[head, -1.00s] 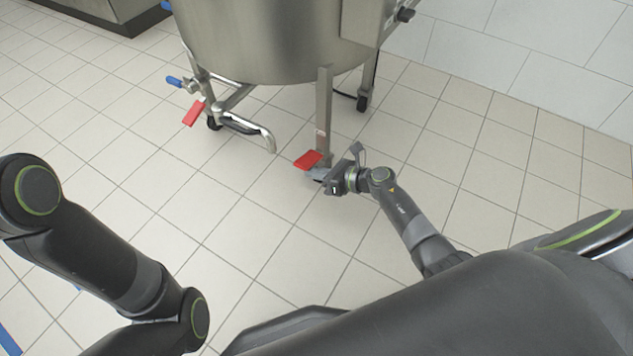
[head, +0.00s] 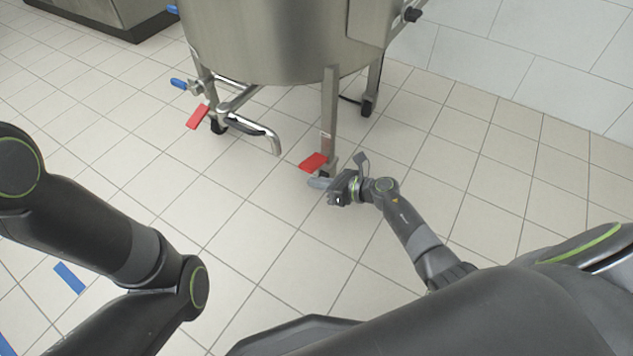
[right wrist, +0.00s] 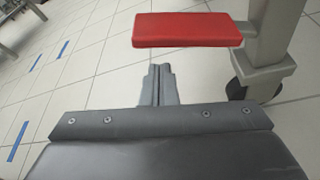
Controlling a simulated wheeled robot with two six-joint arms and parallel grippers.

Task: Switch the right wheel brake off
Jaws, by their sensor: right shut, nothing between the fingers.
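The right wheel brake is a red pedal (head: 313,162) at the foot of the vat's front right leg (head: 329,115). In the right wrist view the red pedal (right wrist: 188,29) looks about level, joined by a short metal arm to the leg above a dark wheel (right wrist: 237,89). My right gripper (head: 318,183) is shut and empty, low by the floor, just below and in front of the pedal.
The steel vat (head: 265,40) stands above on legs. The left brake is another red pedal (head: 198,117) beside a bent drain pipe (head: 255,129) with a blue-handled valve (head: 178,84). Tiled floor (head: 440,150) is free to the right. Blue tape (head: 69,278) marks the floor at left.

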